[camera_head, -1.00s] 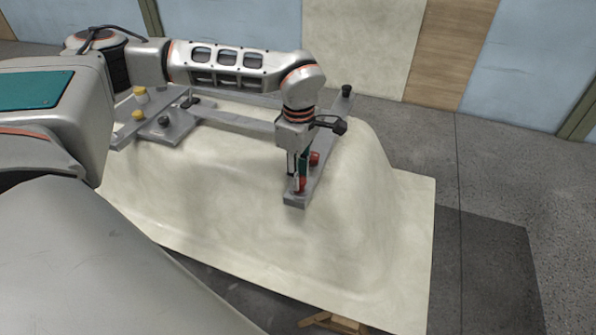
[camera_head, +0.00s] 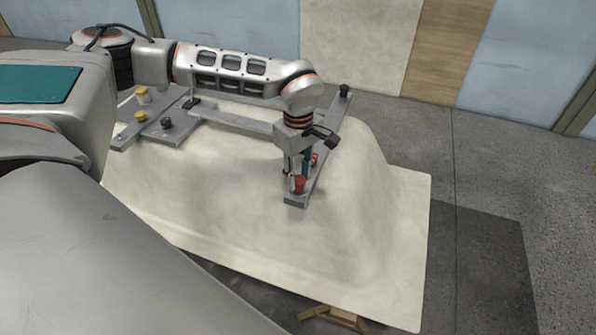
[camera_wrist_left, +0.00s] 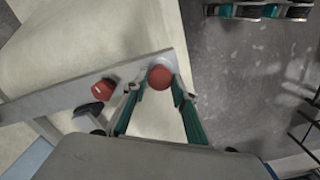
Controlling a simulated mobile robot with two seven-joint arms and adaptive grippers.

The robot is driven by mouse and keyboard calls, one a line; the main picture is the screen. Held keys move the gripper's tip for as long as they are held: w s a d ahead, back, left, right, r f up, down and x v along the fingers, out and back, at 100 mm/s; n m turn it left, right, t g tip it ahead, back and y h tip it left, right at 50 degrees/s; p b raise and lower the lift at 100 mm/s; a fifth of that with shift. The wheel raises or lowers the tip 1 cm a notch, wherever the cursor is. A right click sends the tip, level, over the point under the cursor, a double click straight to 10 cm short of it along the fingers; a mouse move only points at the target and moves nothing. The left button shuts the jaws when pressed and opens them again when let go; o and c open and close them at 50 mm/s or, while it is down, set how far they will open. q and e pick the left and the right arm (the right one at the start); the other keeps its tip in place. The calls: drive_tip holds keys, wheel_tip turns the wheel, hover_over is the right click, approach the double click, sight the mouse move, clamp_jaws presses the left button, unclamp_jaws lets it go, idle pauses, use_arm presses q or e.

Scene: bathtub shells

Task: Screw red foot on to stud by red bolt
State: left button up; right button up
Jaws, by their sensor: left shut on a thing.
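My left gripper (camera_head: 297,182) points down at the near end of a grey metal bar (camera_head: 293,202) on the upturned cream tub shell (camera_head: 225,190). It is shut on a red foot (camera_head: 299,186). In the left wrist view the foot (camera_wrist_left: 160,76) shows as a round red top between the two fingertips (camera_wrist_left: 161,92), over the end of the bar. Whether it sits on a stud is hidden under it. A second red piece, likely the red bolt (camera_head: 315,159), stands farther along the bar and also shows in the left wrist view (camera_wrist_left: 102,88). My right gripper is not in view.
Yellow knobs (camera_head: 140,116) and a black knob (camera_head: 167,123) sit on grey plates at the shell's left end. Another black knob (camera_head: 344,90) stands at the bar's far end. A wooden support (camera_head: 340,318) shows below the shell. The floor at the right is clear.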

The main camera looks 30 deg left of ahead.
use_arm(q)
drive_tip(key=shift+r+m+p, duration=0.15)
drive_tip(key=shift+m+p, duration=1.35)
drive_tip(key=shift+m, duration=0.2)
drive_tip(key=shift+m+p, duration=0.65)
drive_tip(key=shift+m, duration=1.35)
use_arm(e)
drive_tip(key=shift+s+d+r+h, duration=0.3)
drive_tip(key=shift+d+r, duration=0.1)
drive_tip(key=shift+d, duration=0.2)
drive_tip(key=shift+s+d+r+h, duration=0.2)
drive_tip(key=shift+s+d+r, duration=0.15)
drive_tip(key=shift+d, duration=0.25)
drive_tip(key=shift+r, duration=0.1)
use_arm(q)
drive_tip(key=o, duration=1.2)
drive_tip(key=shift+c, duration=0.8)
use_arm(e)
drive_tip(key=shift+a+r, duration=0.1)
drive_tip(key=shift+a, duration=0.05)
